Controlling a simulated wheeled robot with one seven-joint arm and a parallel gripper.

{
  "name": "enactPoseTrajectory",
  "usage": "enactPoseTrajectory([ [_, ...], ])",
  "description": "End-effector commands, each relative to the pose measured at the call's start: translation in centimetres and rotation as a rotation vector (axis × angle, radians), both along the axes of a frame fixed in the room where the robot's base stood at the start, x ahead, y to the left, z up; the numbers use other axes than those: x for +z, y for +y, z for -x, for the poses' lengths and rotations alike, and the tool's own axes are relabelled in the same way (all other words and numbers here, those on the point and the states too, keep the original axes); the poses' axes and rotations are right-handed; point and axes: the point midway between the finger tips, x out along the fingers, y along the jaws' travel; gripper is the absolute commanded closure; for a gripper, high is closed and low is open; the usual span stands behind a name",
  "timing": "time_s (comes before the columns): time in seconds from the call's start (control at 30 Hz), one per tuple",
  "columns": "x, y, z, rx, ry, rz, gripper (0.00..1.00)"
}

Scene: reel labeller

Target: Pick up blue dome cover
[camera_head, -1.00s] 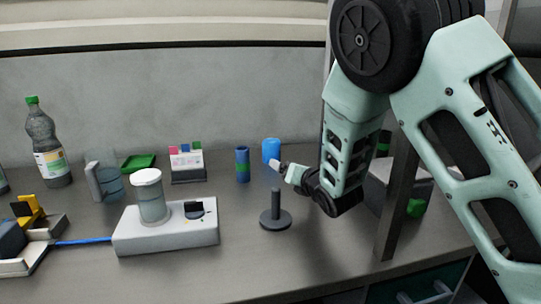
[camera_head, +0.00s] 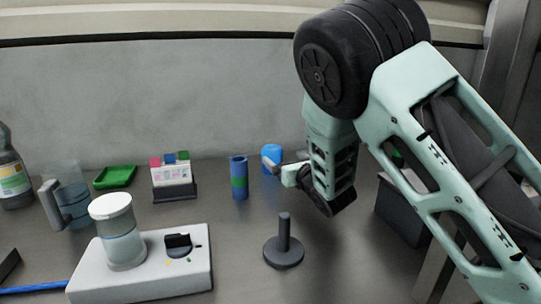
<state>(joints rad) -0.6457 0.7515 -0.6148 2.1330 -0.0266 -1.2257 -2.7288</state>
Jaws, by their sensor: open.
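The blue dome cover (camera_head: 270,153) stands at the back of the table, right of the blue cylinder. It is a small rounded blue piece, partly hidden by my gripper. My gripper (camera_head: 272,164) is open, with its fingertips pointing left in front of the dome cover. In this view the fingertips overlap the cover's lower part. I cannot tell whether they touch it.
A dark post on a round base (camera_head: 284,252) stands in front. A card holder (camera_head: 174,188), green tray (camera_head: 115,177), clear jug (camera_head: 72,200), and white machine with jar (camera_head: 150,282) are left.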

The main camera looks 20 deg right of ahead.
Motion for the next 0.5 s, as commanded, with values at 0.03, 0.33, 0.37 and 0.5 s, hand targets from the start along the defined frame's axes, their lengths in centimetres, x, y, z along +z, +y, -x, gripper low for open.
enactPoseTrajectory([
  [0.03,0.0,0.1,-0.4,0.000,0.000,0.000,0.11],
  [0.33,-0.2,0.5,-3.9,-0.002,-0.001,0.000,0.11],
  [0.37,-0.3,0.5,-4.4,-0.002,-0.001,0.000,0.11],
  [0.5,-0.3,0.9,-6.3,-0.001,-0.001,-0.001,0.11],
])
